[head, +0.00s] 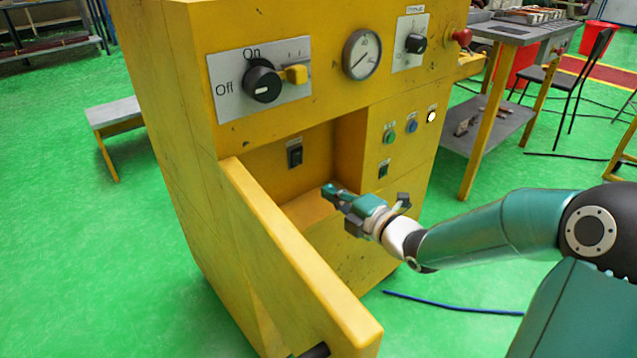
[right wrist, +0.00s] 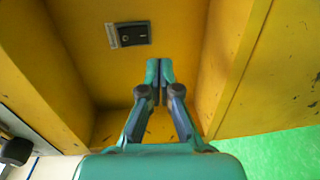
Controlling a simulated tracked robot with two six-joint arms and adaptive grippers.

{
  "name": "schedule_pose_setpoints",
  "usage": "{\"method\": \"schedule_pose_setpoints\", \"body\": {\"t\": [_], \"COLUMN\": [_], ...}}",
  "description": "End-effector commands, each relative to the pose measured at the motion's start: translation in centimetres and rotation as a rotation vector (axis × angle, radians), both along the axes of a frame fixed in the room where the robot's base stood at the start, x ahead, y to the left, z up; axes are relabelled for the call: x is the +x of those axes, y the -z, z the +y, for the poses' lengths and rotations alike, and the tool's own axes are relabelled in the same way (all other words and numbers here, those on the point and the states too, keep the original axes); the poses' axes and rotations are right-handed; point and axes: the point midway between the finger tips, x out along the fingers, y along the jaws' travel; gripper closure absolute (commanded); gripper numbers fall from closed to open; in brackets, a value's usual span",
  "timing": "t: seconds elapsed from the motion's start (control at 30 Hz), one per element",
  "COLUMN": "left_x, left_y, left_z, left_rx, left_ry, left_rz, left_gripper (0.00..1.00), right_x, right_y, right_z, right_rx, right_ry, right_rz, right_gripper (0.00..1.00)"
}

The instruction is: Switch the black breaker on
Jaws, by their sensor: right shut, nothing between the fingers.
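The black breaker (head: 295,153) is a small rocker switch on the back wall of the recess in the yellow cabinet (head: 270,130). It also shows in the right wrist view as a black switch (right wrist: 132,34) with a grey strip at its left end. I cannot tell its on or off position. My right gripper (head: 332,192) is shut and empty at the mouth of the recess, to the right of and below the breaker in the head view. In the right wrist view its closed fingertips (right wrist: 160,66) point into the recess, apart from the breaker. My left gripper does not show.
A yellow door (head: 300,270) hangs open at the recess's left. Above are a black Off/On knob (head: 262,84), a yellow lever (head: 296,74) and a gauge (head: 362,54). Recess walls stand close around the right fingers. Another small switch (head: 384,169) sits right of the recess.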

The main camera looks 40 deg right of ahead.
Motion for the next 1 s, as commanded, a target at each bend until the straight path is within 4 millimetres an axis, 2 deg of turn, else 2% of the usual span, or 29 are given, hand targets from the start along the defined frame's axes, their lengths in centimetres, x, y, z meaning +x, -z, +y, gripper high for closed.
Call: {"method": "schedule_pose_setpoints", "body": {"t": [0.1,0.3,1.0], "left_x": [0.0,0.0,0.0], "left_y": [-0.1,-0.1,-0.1], "left_z": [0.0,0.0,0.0], "left_rx": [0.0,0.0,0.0], "left_ry": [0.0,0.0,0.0], "left_rz": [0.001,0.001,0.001], "left_gripper": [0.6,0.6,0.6], "right_x": [-2.2,-4.2,-4.6], "right_y": [0.3,0.6,0.6], "right_z": [-0.4,-0.5,-0.6], "right_rx": [0.002,0.0,0.0], "right_ry": [0.004,0.002,0.002], "right_rz": [0.001,0.0,-0.001], "right_gripper": [1.0,1.0,1.0]}}
